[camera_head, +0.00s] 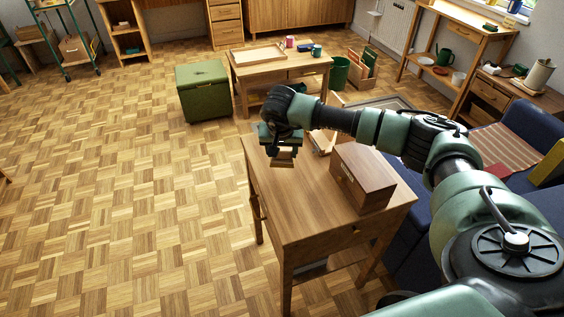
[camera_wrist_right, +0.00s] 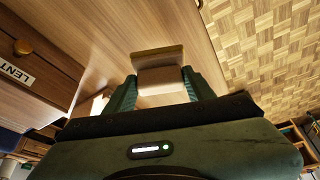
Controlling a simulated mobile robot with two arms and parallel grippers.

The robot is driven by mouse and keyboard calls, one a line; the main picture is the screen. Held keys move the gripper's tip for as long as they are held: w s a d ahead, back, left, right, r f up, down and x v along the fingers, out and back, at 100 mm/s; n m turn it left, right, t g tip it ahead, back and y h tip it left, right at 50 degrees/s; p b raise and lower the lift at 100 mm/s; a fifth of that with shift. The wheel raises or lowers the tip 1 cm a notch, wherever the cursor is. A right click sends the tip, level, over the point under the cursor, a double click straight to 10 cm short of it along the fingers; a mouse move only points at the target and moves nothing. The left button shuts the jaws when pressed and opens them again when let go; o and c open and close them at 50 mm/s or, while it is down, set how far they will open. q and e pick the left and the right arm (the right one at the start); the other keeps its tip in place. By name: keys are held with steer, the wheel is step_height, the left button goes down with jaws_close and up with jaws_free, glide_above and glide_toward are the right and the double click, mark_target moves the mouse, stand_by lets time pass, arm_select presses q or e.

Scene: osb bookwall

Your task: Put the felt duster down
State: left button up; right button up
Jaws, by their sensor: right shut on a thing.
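My right gripper (camera_head: 281,152) is over the far left part of the wooden table (camera_head: 297,217), pointing down. It is shut on the felt duster (camera_head: 284,157), a small block with a pale wooden part and a tan edge. In the right wrist view the duster (camera_wrist_right: 160,76) sits between the two green fingers (camera_wrist_right: 158,85), with the tabletop (camera_wrist_right: 105,30) behind it. I cannot tell whether the duster touches the tabletop. My left gripper is not in view.
A brown wooden box (camera_head: 362,178) stands on the table to the right; its front, labelled "LENT", shows in the right wrist view (camera_wrist_right: 30,65). The near left tabletop is clear. A blue sofa (camera_head: 412,238) is at the right. A green chest (camera_head: 203,91) stands beyond.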

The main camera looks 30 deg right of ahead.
mark_target(282, 161)
step_height(282, 161, down, 5)
steer(key=shift+f, duration=0.15)
stand_by(0.3)
steer(key=shift+f, duration=0.2)
steer(key=o, duration=1.4)
steer(key=shift+r, duration=0.15)
steer(key=shift+r, duration=0.2)
steer(key=b+v, duration=0.1)
steer(key=v, duration=1.1)
steer(key=shift+f, duration=0.1)
